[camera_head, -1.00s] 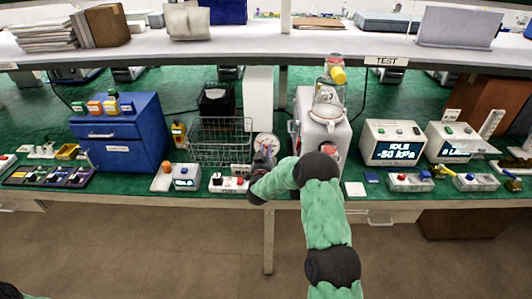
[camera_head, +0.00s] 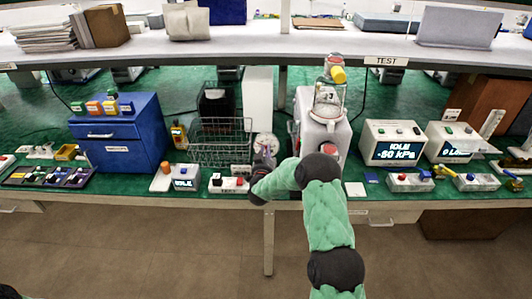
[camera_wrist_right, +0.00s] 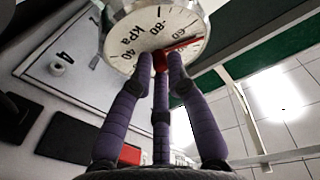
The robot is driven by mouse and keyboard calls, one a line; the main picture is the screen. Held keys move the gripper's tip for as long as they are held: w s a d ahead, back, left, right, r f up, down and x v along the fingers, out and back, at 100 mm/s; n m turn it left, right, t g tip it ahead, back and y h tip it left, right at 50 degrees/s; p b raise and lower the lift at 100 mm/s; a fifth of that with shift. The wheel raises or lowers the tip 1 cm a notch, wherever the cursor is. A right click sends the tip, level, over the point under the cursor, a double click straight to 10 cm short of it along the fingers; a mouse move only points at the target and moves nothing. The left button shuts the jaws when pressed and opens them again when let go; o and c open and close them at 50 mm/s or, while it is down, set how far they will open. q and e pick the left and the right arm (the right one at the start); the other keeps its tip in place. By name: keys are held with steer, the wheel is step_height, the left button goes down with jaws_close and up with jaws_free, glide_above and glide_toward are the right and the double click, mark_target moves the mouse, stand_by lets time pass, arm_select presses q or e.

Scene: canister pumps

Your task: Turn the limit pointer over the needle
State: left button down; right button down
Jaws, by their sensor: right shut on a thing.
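The round white gauge (camera_wrist_right: 155,30), marked kPa, fills the top of the right wrist view. In the head view the gauge (camera_head: 266,143) stands left of the white pump (camera_head: 322,136). A thin red pointer (camera_wrist_right: 187,43) reaches from the dial's middle toward its right rim, near the 60 mark. My right gripper (camera_wrist_right: 160,61) has purple fingers closed at the dial's centre on a small red piece, the limit pointer's knob. The fingertips cover most of that knob. I cannot make out a separate needle. In the head view my right gripper (camera_head: 263,164) is small, just below the gauge.
A wire basket (camera_head: 222,143) stands left of the gauge. A low box with buttons (camera_head: 229,185) sits in front near the bench edge. Display units (camera_head: 394,143) stand right of the pump. A blue drawer cabinet (camera_head: 120,133) is at the left.

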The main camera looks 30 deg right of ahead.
steer(key=c, duration=1.5)
jaws_free()
steer(key=shift+r, duration=0.1)
steer(key=v, duration=1.2)
